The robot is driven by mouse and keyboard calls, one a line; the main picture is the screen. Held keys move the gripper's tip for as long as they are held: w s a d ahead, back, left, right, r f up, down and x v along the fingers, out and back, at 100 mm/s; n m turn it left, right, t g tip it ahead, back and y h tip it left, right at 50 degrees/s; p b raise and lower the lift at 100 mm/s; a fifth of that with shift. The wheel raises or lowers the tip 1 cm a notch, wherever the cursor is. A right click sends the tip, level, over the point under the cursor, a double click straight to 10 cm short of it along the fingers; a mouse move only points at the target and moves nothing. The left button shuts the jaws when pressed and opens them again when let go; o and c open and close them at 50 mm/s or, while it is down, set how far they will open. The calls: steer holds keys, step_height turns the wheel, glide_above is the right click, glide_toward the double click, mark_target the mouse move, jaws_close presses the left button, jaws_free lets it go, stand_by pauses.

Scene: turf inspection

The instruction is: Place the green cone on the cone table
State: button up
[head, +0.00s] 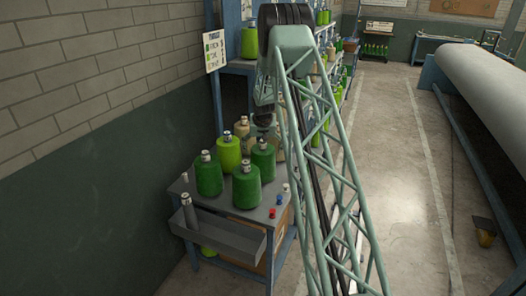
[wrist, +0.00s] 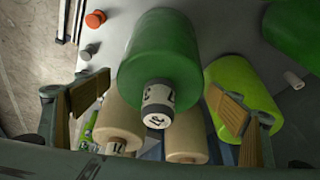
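Several cones of yarn stand upright on the grey cone table (head: 228,207) in the head view. Dark green cones stand at the left (head: 209,178), the front (head: 246,189) and the right (head: 264,162). My gripper (wrist: 157,106) is open and empty in the wrist view, its two padded fingers apart. A dark green cone (wrist: 160,48) with a white labelled tip lies between the fingers' lines of reach; contact is not visible. In the head view my gripper (head: 263,118) hangs just above the right green cone, partly hidden by my arm.
A lime cone (head: 229,153) and beige cones (head: 242,127) stand close by; the wrist view shows a lime cone (wrist: 240,92) near the right finger. A red piece (head: 272,213) lies at the table's front. A tray (head: 222,236) hangs there.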

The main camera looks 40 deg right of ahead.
steer(key=shift+r, duration=0.2)
steer(key=v, duration=1.1)
steer(key=shift+r, duration=0.4)
steer(key=shift+s, duration=0.1)
stand_by(0.4)
steer(key=shift+a, duration=0.1)
